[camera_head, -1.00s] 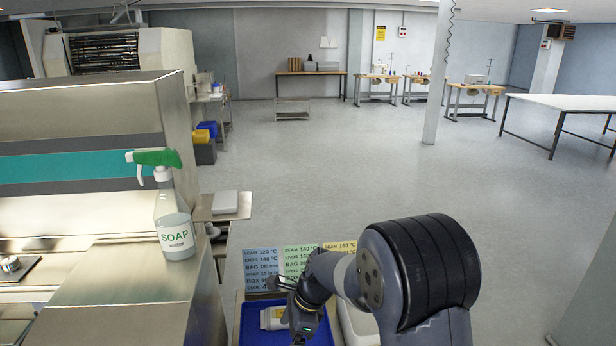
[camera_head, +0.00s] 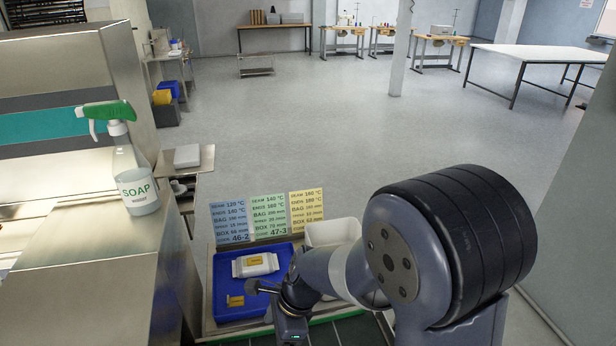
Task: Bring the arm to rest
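My arm comes in from the lower right of the head view, folded over the front of a small bench. My gripper (camera_head: 262,288) is at the arm's end, above the right part of a blue tray (camera_head: 222,266). Its fingers are small and partly hidden by the wrist, so I cannot tell whether they are open or shut. A white packet with a yellow label (camera_head: 255,264) lies in the tray, just behind the gripper. A small yellow piece (camera_head: 236,301) lies at the tray's front left.
Blue, green and yellow cards (camera_head: 267,216) stand behind the tray. A white container (camera_head: 333,232) is right of it. A soap spray bottle (camera_head: 133,170) stands on the steel machine (camera_head: 90,250) at left. The floor (camera_head: 330,140) beyond is open.

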